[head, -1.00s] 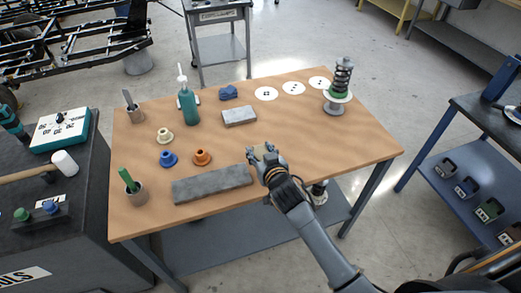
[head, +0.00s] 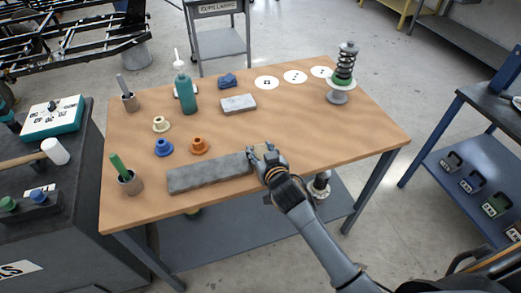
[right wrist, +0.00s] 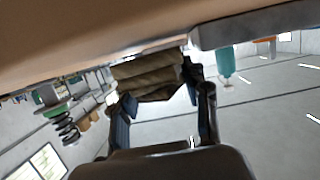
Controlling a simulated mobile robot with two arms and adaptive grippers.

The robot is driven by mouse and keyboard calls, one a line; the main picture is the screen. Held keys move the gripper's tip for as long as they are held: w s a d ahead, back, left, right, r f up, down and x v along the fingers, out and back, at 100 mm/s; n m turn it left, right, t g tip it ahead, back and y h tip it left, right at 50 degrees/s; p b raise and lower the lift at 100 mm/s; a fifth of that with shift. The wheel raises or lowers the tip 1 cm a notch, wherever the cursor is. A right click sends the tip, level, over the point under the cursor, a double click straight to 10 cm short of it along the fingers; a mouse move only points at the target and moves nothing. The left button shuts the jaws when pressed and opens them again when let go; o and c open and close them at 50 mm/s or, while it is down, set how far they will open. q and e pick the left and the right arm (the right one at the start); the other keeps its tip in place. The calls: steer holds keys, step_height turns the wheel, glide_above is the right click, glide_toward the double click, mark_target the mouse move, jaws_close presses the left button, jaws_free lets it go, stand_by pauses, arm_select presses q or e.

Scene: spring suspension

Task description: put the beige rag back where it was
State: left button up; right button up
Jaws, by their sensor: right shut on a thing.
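The beige rag (right wrist: 148,70) is folded between the fingers of my right gripper (right wrist: 155,100) in the right wrist view. In the head view my right gripper (head: 263,150) is over the front part of the wooden table (head: 320,150), just beside the right end of the long grey block (head: 210,173). Only a small bit of the rag shows there, at the fingertips. I cannot tell whether the rag touches the table. My left gripper is not in view.
Cream (head: 161,124), blue (head: 163,147) and orange (head: 199,146) flanged pieces are at left. A spring assembly (head: 345,75) stands at back right. The table's right part is clear.

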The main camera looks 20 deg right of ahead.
steer(key=shift+f+b, duration=0.3)
steer(key=shift+f, duration=0.25)
steer(key=o, duration=1.2)
steer(key=shift+s, duration=0.1)
